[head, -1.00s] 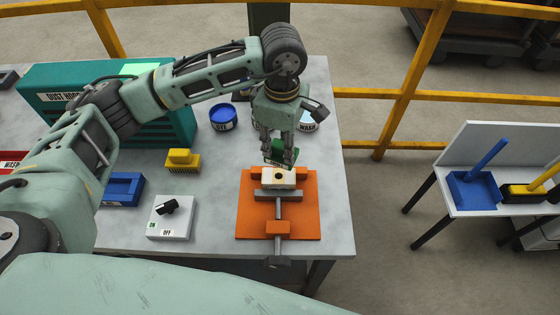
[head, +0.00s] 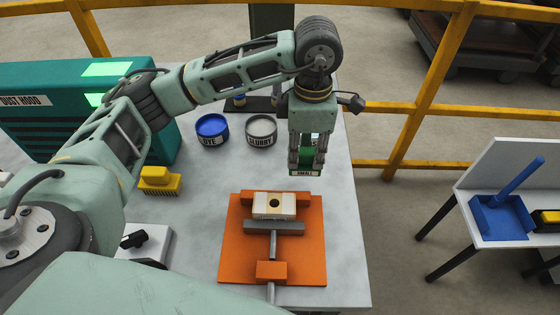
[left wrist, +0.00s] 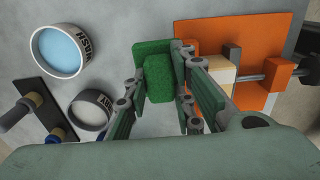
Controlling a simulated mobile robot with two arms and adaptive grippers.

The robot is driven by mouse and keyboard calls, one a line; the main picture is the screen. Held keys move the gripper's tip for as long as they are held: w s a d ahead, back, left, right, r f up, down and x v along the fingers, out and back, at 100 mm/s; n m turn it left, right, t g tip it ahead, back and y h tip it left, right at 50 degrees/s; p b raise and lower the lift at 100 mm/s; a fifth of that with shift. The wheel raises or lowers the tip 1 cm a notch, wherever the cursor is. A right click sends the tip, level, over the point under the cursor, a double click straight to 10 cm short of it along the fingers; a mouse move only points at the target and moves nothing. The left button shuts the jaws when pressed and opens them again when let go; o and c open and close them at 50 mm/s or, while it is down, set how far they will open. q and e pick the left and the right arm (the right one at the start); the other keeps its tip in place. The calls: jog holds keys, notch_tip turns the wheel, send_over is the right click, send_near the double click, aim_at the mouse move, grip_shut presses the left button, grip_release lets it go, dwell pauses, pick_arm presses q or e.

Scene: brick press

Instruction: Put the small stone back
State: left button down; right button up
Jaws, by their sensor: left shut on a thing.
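The small stone (head: 305,172) is a green block with a label reading SMALL. My left gripper (head: 306,165) is shut on it and holds it over the back right of the table, behind and to the right of the clamped cream block. In the left wrist view the green stone (left wrist: 159,78) sits between the two fingers. A dark board (left wrist: 42,112) with upright pegs shows at the left of that view; in the head view, part of a dark board (head: 262,103) shows at the table's back, partly hidden by my arm. My right gripper is out of view.
A cream block (head: 268,205) with a dark hole sits in the orange press (head: 235,262). Dye (head: 212,128) and slurry (head: 261,130) pots stand behind. The wash pot (left wrist: 60,52) is mostly hidden in the head view. A yellow brush (head: 160,180) lies left.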

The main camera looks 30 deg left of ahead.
pick_arm(q)
jog(key=a+f, duration=0.1)
jog(key=a, duration=0.1)
jog(key=a+f+p, duration=0.1)
jog(key=a, duration=0.1)
jog(key=a+f, duration=0.1)
jog(key=a, duration=0.1)
jog(key=shift+w+a+f, duration=0.25)
jog(key=shift+a+f, duration=0.1)
jog(key=shift+a, duration=0.05)
jog(key=shift+a+f+p, duration=0.2)
jog(key=shift+p, duration=0.1)
jog(key=shift+f, duration=0.35)
notch_tip(320, 180, down, 3)
jog(key=shift+f+p, duration=0.1)
jog(key=shift+p, duration=0.6)
jog(key=shift+w+f, duration=0.1)
jog(key=shift+f, duration=0.05)
jog(key=shift+f+b, duration=0.2)
jog(key=shift+b, duration=0.15)
jog(key=c, duration=1.5)
grip_release()
jog(key=shift+r, duration=0.1)
